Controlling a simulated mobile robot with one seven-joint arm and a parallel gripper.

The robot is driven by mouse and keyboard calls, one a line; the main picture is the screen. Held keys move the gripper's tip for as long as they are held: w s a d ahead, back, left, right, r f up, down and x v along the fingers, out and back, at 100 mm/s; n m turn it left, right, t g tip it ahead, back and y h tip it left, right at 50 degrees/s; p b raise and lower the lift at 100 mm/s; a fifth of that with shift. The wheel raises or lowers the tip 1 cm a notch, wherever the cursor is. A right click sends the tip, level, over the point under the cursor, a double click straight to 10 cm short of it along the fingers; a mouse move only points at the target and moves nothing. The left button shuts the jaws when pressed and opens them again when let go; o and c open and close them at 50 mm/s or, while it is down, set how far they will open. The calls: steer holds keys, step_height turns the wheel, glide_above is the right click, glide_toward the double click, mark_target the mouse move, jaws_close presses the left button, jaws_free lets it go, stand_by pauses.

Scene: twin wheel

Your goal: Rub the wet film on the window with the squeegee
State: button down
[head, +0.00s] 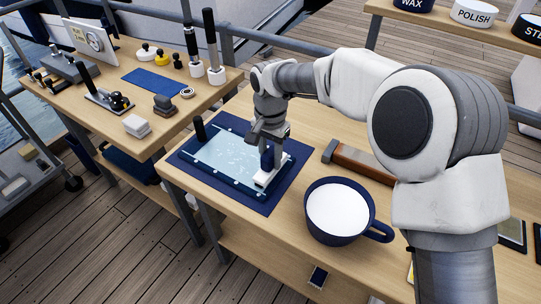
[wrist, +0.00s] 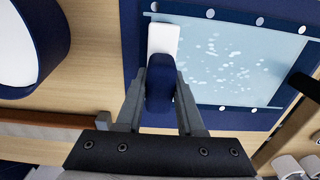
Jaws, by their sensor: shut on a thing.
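The window (head: 222,152) is a pale blue pane in a dark blue frame, lying flat on a dark blue mat (head: 262,207) on the wooden table. The wet film shows as whitish drops on the pane in the wrist view (wrist: 232,62). The squeegee has a dark blue handle (wrist: 160,92) and a white head (wrist: 163,40); its head (head: 264,180) also shows in the head view. My gripper (wrist: 161,72) is shut on the handle. The head is over the window's near right edge in the head view; whether it touches the pane I cannot tell.
A dark blue mug (head: 320,232) with white contents stands right of the mat. A wooden bar (head: 362,164) lies behind it. A black upright handle (head: 200,127) stands at the window's left corner. A second table at left holds stamps and a blue cloth (head: 150,80).

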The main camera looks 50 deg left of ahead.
steer(key=shift+f, duration=0.25)
steer(key=shift+r, duration=0.1)
steer(key=shift+s+a+r+p, duration=0.1)
steer(key=shift+a+p, duration=0.2)
steer(key=shift+a, duration=0.1)
steer(key=a+p, duration=0.1)
steer(key=a, duration=0.1)
steer(key=s+a+p, duration=0.1)
steer(key=shift+s+a, duration=0.1)
steer(key=shift+a, duration=0.25)
steer(key=shift+s+a, duration=0.15)
steer(key=shift+a, duration=0.4)
steer(key=shift+a, duration=0.1)
